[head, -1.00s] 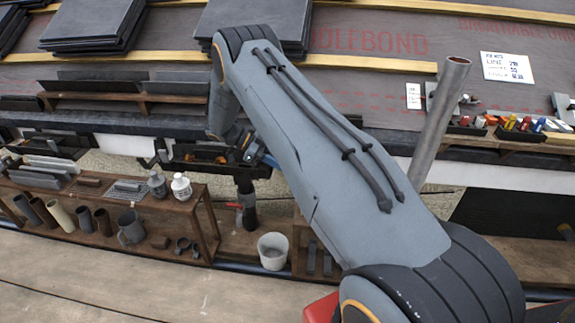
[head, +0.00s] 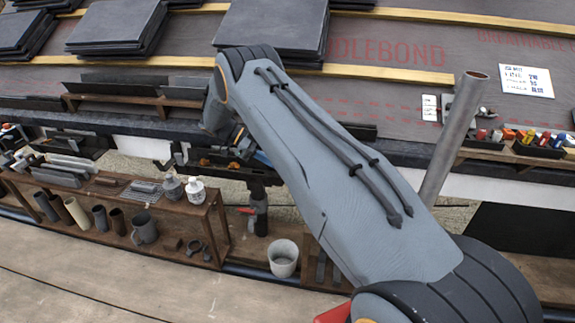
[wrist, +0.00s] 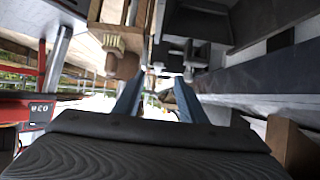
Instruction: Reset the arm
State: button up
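My arm (head: 330,180) reaches across the middle of the head view, from the lower right to the upper left, bent at its far elbow. My gripper (wrist: 157,92) shows in the wrist view with its two blue-grey fingers apart and nothing visible between them. In the head view the gripper is mostly hidden behind the arm, near the dark gutter bracket area.
A wooden shelf (head: 215,220) with bottles, pipes and a jug stands lower left. A white bucket (head: 283,262) is right of it. Slate stacks (head: 118,25) lie on the roof. An upright grey pipe (head: 455,135) stands right of my arm. The wrist view shows a red frame (wrist: 20,110) at left.

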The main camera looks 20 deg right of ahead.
dwell(0.4)
jog(key=shift+a+r, duration=0.15)
jog(key=shift+a, duration=0.1)
jog(key=s+a+r+n+t+y, duration=0.1)
jog(key=s+a+r+n+y, duration=0.1)
jog(key=s+a+r+n, duration=0.35)
jog(key=s+a+r+n+t+y, duration=0.2)
jog(key=s+a+n, duration=0.3)
jog(key=a, duration=0.4)
jog(key=s+a+r+n+t+y, duration=0.1)
jog(key=s+a+r+n+y, duration=0.1)
jog(key=s+a+r+n, duration=0.35)
jog(key=s+a+r+n+t+y, duration=0.1)
jog(key=s+a+n+y, duration=0.15)
jog(key=s+n, duration=0.4)
jog(key=s+a+r+n+t+y, duration=0.1)
jog(key=s+a+n, duration=0.3)
jog(key=s, duration=0.6)
jog(key=s+a+r+n+t+y, duration=0.1)
jog(key=s+a+n+y, duration=0.15)
jog(key=s+n, duration=0.4)
jog(key=s+d+r+m+h+p, duration=0.1)
jog(key=d+r+m+p, duration=0.3)
jog(key=d+r+p, duration=0.6)
jog(key=d+r+m+p, duration=0.4)
jog(key=d+r+p, duration=0.6)
jog(key=r+p, duration=0.6)
jog(key=p, duration=0.4)
jog(key=shift+s+h+p, duration=0.4)
jog(key=shift+r, duration=0.1)
